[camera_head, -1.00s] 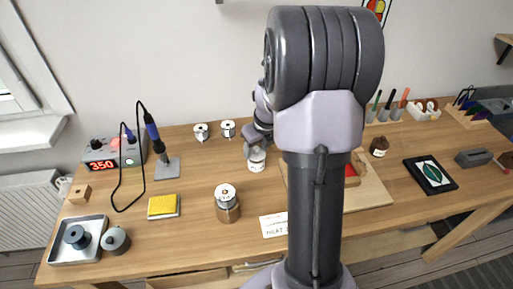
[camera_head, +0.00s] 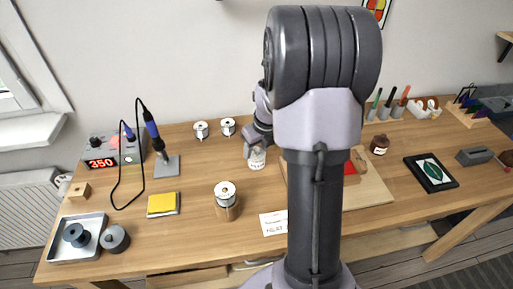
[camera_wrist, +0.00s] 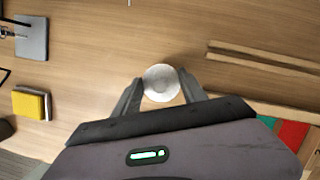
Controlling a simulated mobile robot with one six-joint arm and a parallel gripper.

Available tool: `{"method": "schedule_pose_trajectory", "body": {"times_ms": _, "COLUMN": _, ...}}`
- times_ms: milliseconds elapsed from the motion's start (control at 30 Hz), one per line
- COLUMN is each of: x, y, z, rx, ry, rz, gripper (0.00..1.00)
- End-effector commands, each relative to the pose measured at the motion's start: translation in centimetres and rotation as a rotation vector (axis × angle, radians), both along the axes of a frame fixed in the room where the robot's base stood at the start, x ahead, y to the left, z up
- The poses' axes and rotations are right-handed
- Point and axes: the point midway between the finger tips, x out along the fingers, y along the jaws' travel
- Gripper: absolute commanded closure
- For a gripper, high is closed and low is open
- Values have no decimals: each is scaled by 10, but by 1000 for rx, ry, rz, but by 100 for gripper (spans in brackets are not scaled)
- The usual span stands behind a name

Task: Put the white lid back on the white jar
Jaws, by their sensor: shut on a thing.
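The white jar (camera_head: 257,162) stands upright on the bench, left of my arm in the head view, with a label on its side. My gripper (camera_head: 256,147) is right at its top. In the wrist view my gripper (camera_wrist: 161,88) is shut on a round, pale white-grey lid (camera_wrist: 161,82), seen from above between the two fingertips. The lid covers what is under it, so the jar's mouth is hidden. I cannot tell whether the lid touches the rim or sits level on it.
A wooden board (camera_head: 370,190) with red pieces lies to the right, beside a brown jar (camera_head: 379,144). Bench around the jar's left is clear.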

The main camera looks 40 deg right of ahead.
Motion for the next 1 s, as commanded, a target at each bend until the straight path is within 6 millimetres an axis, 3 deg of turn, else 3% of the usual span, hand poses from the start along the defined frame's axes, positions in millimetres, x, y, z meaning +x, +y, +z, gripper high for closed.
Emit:
{"method": "schedule_pose_trajectory", "body": {"times_ms": 267, "x": 0, "y": 0, "z": -1, "rx": 0, "ry": 0, "rz": 0, "gripper": 89}}
{"method": "schedule_pose_trajectory", "body": {"times_ms": 300, "x": 0, "y": 0, "z": -1, "rx": 0, "ry": 0, "rz": 0, "gripper": 45}}
{"method": "schedule_pose_trajectory", "body": {"times_ms": 400, "x": 0, "y": 0, "z": -2, "rx": 0, "ry": 0, "rz": 0, "gripper": 25}}
{"method": "schedule_pose_trajectory", "body": {"times_ms": 633, "x": 0, "y": 0, "z": -1, "rx": 0, "ry": 0, "rz": 0, "gripper": 25}}
{"method": "schedule_pose_trajectory", "body": {"times_ms": 767, "x": 0, "y": 0, "z": -1, "rx": 0, "ry": 0, "rz": 0, "gripper": 3}}
{"method": "schedule_pose_trajectory", "body": {"times_ms": 1000, "x": 0, "y": 0, "z": -1, "rx": 0, "ry": 0, "rz": 0, "gripper": 3}}
